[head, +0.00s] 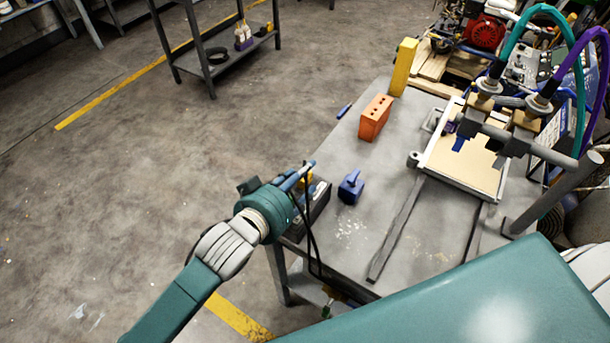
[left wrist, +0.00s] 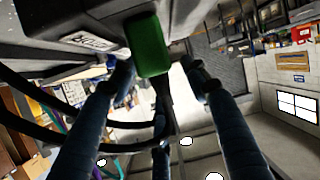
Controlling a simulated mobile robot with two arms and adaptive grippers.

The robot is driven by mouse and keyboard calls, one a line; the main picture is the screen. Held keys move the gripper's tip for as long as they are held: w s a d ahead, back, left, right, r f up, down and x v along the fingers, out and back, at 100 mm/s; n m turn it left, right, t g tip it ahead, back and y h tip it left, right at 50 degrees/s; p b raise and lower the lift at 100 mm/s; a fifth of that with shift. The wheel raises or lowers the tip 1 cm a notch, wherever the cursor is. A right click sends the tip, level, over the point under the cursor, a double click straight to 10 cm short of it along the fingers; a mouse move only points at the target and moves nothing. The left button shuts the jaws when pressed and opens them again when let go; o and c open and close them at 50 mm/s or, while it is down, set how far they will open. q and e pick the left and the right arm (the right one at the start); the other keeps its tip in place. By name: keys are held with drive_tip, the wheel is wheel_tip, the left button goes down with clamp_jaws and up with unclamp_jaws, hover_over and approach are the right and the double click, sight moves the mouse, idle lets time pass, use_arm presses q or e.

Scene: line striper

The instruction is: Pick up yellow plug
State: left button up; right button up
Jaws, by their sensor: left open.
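My left gripper (head: 298,180) is at the near left corner of the grey table, beside a dark box-shaped device (head: 318,200). A small yellow patch (head: 309,177) shows just by its fingertips and may be the yellow plug; the fingers partly hide it. In the left wrist view, the blue-grey fingers (left wrist: 160,82) are spread apart. A green block-shaped plug (left wrist: 147,45) shows between and beyond them, against the dark device with a white label (left wrist: 88,40). I cannot see a yellow plug in that view. My right gripper is not in view.
On the grey table (head: 350,245) stand a blue object (head: 351,187), an orange brick (head: 375,118) and a tall yellow block (head: 403,67). A tray-like board (head: 462,165) and clamps are at right. Black cables hang by the gripper. Open floor lies left.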

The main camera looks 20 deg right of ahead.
use_arm(q)
drive_tip(key=shift+w+d+f, duration=0.15)
drive_tip(key=shift+w, duration=0.05)
clamp_jaws()
drive_tip(key=shift+s, duration=0.1)
drive_tip(key=shift+r, duration=0.45)
wheel_tip(320, 180, up, 19)
drive_tip(key=shift+r, duration=0.15)
